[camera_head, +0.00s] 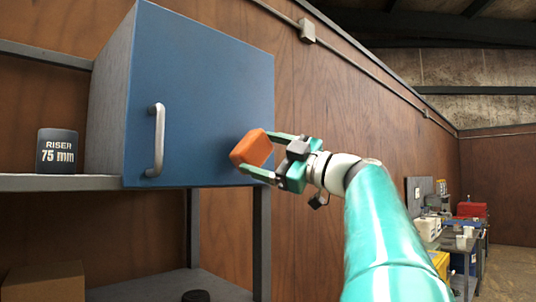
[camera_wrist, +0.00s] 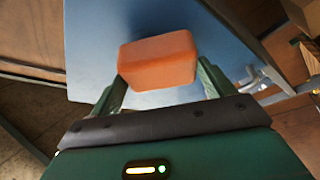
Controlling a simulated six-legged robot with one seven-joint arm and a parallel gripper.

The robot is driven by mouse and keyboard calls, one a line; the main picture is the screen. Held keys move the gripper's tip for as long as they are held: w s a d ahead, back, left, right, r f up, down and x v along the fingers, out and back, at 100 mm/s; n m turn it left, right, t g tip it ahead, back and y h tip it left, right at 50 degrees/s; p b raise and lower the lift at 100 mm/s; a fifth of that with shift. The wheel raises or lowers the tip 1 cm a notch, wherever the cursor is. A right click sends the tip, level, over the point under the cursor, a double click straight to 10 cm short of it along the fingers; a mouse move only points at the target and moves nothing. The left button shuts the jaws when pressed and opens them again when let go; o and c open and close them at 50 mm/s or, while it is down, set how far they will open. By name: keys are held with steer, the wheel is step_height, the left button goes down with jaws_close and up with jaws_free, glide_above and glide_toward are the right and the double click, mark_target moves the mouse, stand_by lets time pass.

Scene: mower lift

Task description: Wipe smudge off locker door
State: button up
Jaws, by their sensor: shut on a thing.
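The locker is a grey box with a blue door (camera_head: 200,85), standing on a shelf; the door is shut and has a silver handle (camera_head: 156,140) at its left. My gripper (camera_head: 262,158) is shut on an orange block (camera_head: 249,150), perhaps a sponge, in front of the door's lower right part. In the wrist view the orange block (camera_wrist: 158,60) sits between the two green fingers (camera_wrist: 160,82), with the blue door (camera_wrist: 95,30) behind it. I cannot tell whether the block touches the door. No smudge shows clearly; a slightly dark patch lies on the door near the block.
A dark cylinder marked "RISER 75 mm" (camera_head: 57,151) stands on the grey shelf (camera_head: 60,183) left of the locker. A cardboard box (camera_head: 43,282) and a dark round thing (camera_head: 196,296) are below. A cluttered bench (camera_head: 462,235) stands far right.

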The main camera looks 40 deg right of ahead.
mark_target(272, 152)
steer(key=shift+w, duration=0.95)
stand_by(0.6)
steer(key=d, duration=0.4)
stand_by(0.5)
steer(key=shift+a, duration=0.15)
steer(key=shift+w+a, duration=0.1)
steer(key=shift+a, duration=1.75)
steer(key=shift+s+d, duration=0.1)
steer(key=shift+s, duration=2.9)
